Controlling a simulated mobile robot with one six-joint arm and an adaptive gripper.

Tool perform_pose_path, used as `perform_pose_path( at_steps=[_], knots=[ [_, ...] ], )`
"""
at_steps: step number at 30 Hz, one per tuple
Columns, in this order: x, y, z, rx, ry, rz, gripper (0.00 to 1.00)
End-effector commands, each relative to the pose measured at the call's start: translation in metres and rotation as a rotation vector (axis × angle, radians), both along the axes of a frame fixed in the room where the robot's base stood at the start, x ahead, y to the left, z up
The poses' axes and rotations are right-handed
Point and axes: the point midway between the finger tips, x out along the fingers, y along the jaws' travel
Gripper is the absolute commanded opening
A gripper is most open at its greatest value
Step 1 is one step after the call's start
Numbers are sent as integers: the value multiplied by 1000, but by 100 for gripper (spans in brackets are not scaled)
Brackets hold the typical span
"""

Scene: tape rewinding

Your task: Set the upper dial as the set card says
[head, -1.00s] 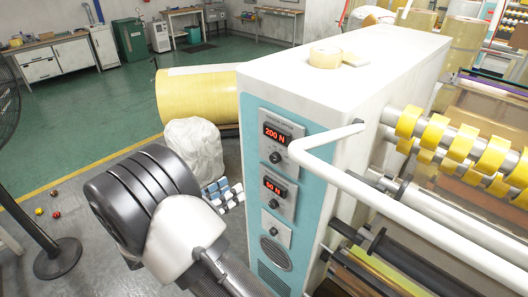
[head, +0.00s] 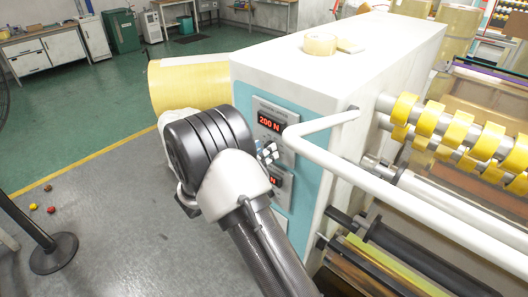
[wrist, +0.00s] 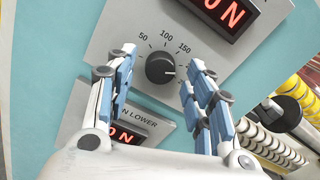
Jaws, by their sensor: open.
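The upper dial (wrist: 160,68) is a round black knob on a grey plate, with 50, 100 and 150 printed around it. Its white mark points to the right, past 150. My gripper (wrist: 163,60) is open, one blue-padded finger to each side of the knob, seemingly with gaps. In the head view my gripper (head: 268,152) is at the panel and hides the dial. The upper display (head: 269,122) reads 200 N; part of it shows in the wrist view (wrist: 226,14). I cannot make out a set card.
The lower display (wrist: 129,134) is partly hidden behind my gripper. A white rail (head: 400,200) runs close to the right of the panel. A tape roll (head: 320,44) lies on the machine's top (head: 385,42). Open floor (head: 110,220) is to the left, with a black post (head: 30,220).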

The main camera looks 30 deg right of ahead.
Motion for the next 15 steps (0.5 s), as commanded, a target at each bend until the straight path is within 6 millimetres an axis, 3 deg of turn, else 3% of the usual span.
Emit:
perform_pose_path(
  at_steps=[12,15],
  knots=[
    [3,-10,0,0,1,0,48],
    [3,-9,0,0,0,0,42]
  ],
)
